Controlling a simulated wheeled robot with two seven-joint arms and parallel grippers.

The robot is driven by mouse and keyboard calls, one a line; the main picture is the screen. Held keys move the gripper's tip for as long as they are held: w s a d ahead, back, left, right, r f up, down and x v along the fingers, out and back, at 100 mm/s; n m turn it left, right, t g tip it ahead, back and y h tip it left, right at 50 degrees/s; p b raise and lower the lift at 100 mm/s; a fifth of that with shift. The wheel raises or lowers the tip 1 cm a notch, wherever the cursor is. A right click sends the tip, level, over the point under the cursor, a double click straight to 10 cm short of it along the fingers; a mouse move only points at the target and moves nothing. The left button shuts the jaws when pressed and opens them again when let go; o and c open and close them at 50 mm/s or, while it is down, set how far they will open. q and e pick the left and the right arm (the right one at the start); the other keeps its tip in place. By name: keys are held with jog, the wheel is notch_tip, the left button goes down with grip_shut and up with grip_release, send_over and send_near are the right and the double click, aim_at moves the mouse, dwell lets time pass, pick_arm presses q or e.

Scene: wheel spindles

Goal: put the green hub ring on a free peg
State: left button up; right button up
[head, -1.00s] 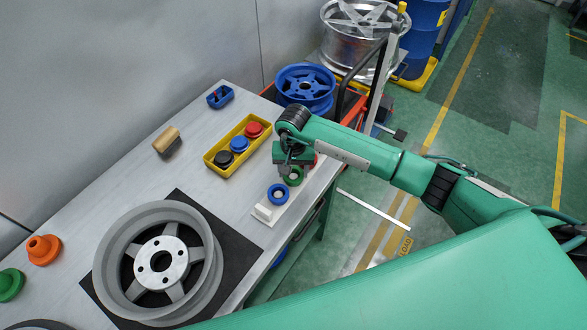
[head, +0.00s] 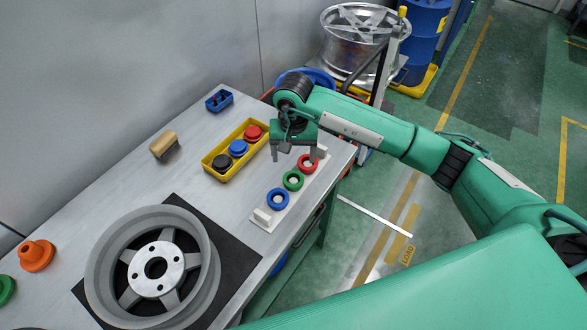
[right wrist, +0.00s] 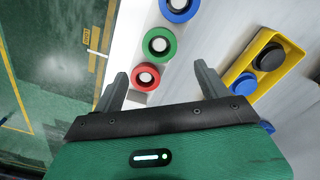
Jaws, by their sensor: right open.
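The green hub ring (head: 293,188) lies flat on a white rack (head: 270,224) between a blue ring (head: 270,203) and a red ring (head: 314,169). A pale round centre shows inside each ring. In the right wrist view, the green ring (right wrist: 172,50) sits between the blue ring (right wrist: 180,15) and the red ring (right wrist: 145,87). My right gripper (head: 294,156) is open and empty above the rack's far end, near the red ring. Its two fingers (right wrist: 161,76) stand apart in the wrist view. No bare peg shows clearly on the rack. My left gripper is not in view.
A yellow tray (head: 216,176) with black, blue and red pieces lies left of the rack. A grey wheel (head: 103,262) lies on a black mat (head: 245,260). A wooden-topped block (head: 163,145), a blue holder (head: 219,100) and an orange part (head: 37,256) stand on the table.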

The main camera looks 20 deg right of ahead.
jog(key=shift+r+b, duration=0.3)
jog(key=shift+r, duration=1.4)
